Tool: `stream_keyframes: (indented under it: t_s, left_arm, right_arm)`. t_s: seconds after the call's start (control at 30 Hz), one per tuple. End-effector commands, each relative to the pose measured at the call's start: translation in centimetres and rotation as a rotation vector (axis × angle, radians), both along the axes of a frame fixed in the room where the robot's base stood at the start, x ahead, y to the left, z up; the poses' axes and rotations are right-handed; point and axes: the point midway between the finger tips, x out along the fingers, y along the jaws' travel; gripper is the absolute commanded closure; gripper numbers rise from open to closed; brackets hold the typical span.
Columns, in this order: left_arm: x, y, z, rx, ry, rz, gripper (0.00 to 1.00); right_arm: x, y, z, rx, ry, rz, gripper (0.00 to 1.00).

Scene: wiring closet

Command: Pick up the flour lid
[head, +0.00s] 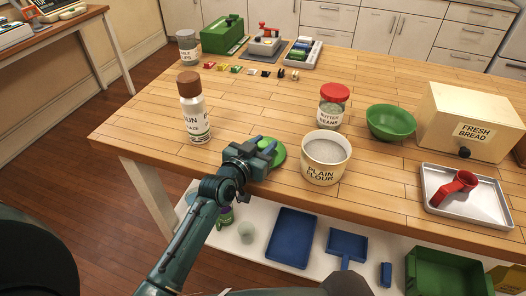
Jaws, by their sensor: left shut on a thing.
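The plain flour tub (320,176) is a cream container with black lettering. It stands open near the table's front edge, with pale flour showing at the top. My left gripper (264,150) is just left of the tub, shut on a round green lid (279,155). The lid is partly hidden by the gripper, and I cannot tell whether it touches the tabletop. My right gripper is not in view.
A red-lidded jar (332,108) stands behind the tub, with a green bowl (390,123) to its right. A brown-capped bottle (194,112) stands left. A bread box (468,128) and metal tray (484,206) are at right. Clear tabletop lies between bottle and jar.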

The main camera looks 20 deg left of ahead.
Motion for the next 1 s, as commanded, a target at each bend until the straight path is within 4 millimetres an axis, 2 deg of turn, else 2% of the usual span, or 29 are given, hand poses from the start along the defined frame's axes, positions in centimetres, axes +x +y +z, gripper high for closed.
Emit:
stream_keyframes:
  t_s: [0.03,0.23,0.53,0.67,0.9,1.0]
  left_arm:
    - [0.0,0.0,0.0,0.000,0.000,0.000,0.84]
    - [0.0,0.0,0.0,0.000,0.000,0.000,1.00]
    - [0.0,0.0,0.4,0.001,-0.002,0.000,1.00]
    - [0.1,0.0,2.3,-0.001,-0.006,0.000,1.00]
    - [0.1,0.0,7.2,0.001,-0.006,0.000,1.00]
    - [0.1,0.0,8.7,0.000,-0.005,-0.001,1.00]
  right_arm:
    - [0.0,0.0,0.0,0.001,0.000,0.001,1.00]
    - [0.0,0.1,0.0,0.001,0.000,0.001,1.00]
    - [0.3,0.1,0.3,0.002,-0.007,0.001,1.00]
    - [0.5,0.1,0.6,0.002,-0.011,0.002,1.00]
    - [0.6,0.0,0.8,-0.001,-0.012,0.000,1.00]
    - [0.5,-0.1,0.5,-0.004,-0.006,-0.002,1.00]
